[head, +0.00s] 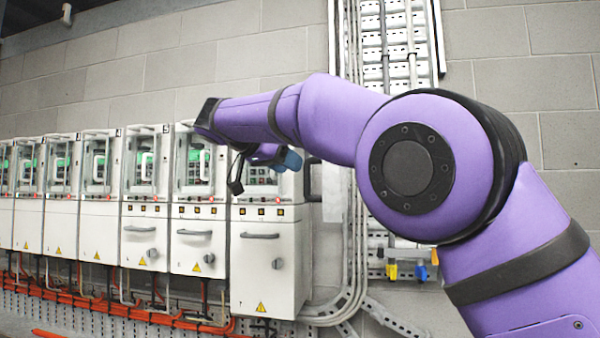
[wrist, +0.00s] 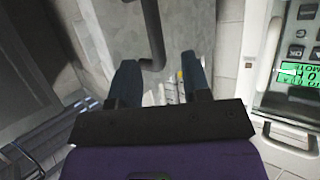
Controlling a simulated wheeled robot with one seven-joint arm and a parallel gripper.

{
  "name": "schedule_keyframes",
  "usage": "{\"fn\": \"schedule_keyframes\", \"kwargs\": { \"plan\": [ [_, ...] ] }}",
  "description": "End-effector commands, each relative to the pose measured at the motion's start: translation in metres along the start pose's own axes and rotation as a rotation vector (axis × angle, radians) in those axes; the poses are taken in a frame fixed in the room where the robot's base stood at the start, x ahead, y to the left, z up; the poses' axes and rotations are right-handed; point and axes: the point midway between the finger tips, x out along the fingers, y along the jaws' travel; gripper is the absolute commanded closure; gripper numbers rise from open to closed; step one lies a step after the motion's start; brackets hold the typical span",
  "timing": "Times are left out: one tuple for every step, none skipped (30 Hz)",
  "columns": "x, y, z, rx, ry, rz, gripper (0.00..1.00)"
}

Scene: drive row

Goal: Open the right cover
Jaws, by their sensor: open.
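The rightmost cabinet (head: 268,258) is white, with a recessed control panel at its top, partly hidden by my gripper. A dark bar handle (head: 313,181) and a pale grey panel (head: 333,192) stand at that cabinet's right side. They look like its cover swung outward, but I cannot be sure. In the wrist view the dark handle (wrist: 153,35) crosses a grey panel (wrist: 115,30), ahead of and between my fingertips. My gripper (wrist: 160,72) is open with nothing clearly held. In the head view my gripper (head: 262,162) is in front of the cabinet's top, left of the handle.
A green-lit display (wrist: 298,75) lies at the wrist view's right, beside a white frame (wrist: 262,50). Several similar cabinets with covers (head: 145,165) stand to the left. A metal cable ladder (head: 398,45) and conduits run up the wall at right. Orange cables (head: 150,315) run below.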

Motion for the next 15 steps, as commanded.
{"fn": "schedule_keyframes", "kwargs": {
  "plan": [
    [-0.010,-0.001,0.000,0.000,0.001,-0.002,0.56],
    [-0.015,-0.001,0.000,0.000,0.000,-0.002,0.56],
    [-0.021,-0.001,0.000,-0.001,0.000,-0.002,0.56],
    [-0.026,0.000,0.000,0.000,0.000,-0.002,0.56],
    [-0.030,0.000,0.000,0.000,0.000,-0.001,0.56],
    [-0.034,-0.001,0.000,0.000,0.000,-0.001,0.56],
    [-0.037,-0.001,0.000,0.000,0.000,-0.001,0.56],
    [-0.039,-0.001,0.000,0.000,0.000,-0.001,0.56],
    [-0.042,0.000,0.000,0.000,0.000,0.000,0.56],
    [-0.044,0.000,0.000,0.000,0.000,0.001,0.56],
    [-0.045,0.000,0.000,-0.001,0.000,0.001,0.56],
    [-0.046,0.000,0.000,-0.001,0.000,0.001,0.56],
    [-0.047,0.000,0.000,-0.001,0.000,0.001,0.56],
    [-0.047,0.000,0.000,-0.001,0.000,0.001,0.56],
    [-0.048,0.000,0.000,-0.001,0.000,0.001,0.56]
  ]
}}
